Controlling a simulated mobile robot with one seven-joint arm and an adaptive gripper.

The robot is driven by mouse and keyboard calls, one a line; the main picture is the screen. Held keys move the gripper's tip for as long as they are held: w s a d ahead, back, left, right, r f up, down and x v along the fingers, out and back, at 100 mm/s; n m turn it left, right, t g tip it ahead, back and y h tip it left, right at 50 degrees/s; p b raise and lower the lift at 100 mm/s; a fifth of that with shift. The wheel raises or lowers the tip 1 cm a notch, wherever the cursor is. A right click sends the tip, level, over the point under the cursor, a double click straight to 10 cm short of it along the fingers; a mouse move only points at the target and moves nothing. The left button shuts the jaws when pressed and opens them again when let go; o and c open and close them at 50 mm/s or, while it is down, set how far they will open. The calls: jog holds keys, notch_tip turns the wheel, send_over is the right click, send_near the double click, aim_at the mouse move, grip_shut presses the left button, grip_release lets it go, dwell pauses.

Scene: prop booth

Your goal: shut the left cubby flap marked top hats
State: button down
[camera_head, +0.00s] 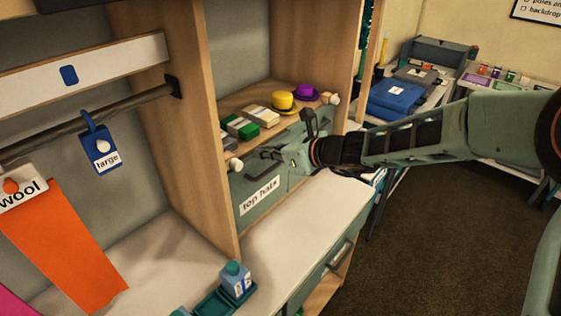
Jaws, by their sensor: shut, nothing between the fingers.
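The left cubby flap (248,186) is grey-green and carries a white label reading "top hats" (259,197). It sits below the wooden shelf, with its face turned toward the front. It looks close to upright, but I cannot tell whether it is fully flush with the cubby front. My gripper (264,154) is shut and empty. Its fingertips are at the upper part of the flap, pointing left; I cannot tell whether they touch it. My gripper and wrist hide part of the flap's upper right and much of the front beside it.
The shelf above holds a yellow hat (283,102), a purple hat (305,93) and small boxes (240,127). White knobs (235,164) sit near the shelf ends. A wooden divider (184,125) stands left.

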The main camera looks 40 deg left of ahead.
jog(key=shift+a+r, duration=0.1)
jog(key=shift+a, duration=0.65)
jog(key=shift+a+r, duration=0.15)
jog(key=shift+r, duration=0.05)
jog(key=shift+r, duration=0.15)
